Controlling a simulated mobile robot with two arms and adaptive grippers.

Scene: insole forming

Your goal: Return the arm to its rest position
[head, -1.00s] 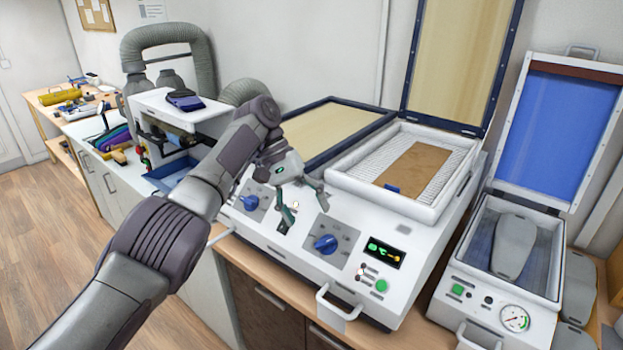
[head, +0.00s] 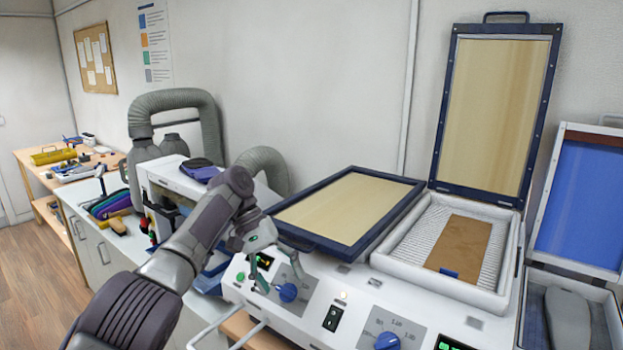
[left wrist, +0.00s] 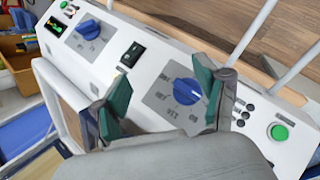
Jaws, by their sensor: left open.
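My left gripper (head: 275,267) is open and empty in the head view, in front of the left part of the white heating machine (head: 400,312). Its green-padded fingers also show spread apart in the left wrist view (left wrist: 160,100), with the control panel and its blue knobs behind them. I cannot tell whether a finger touches the panel. My left arm comes in from the lower left. My right gripper is in neither view.
The machine's left lid (head: 345,208) is down and its right lid (head: 493,110) stands open over a tray with a brown sheet (head: 460,245). A press with a blue lid (head: 582,205) is at the right. A grinder with grey hoses (head: 172,105) stands behind my arm.

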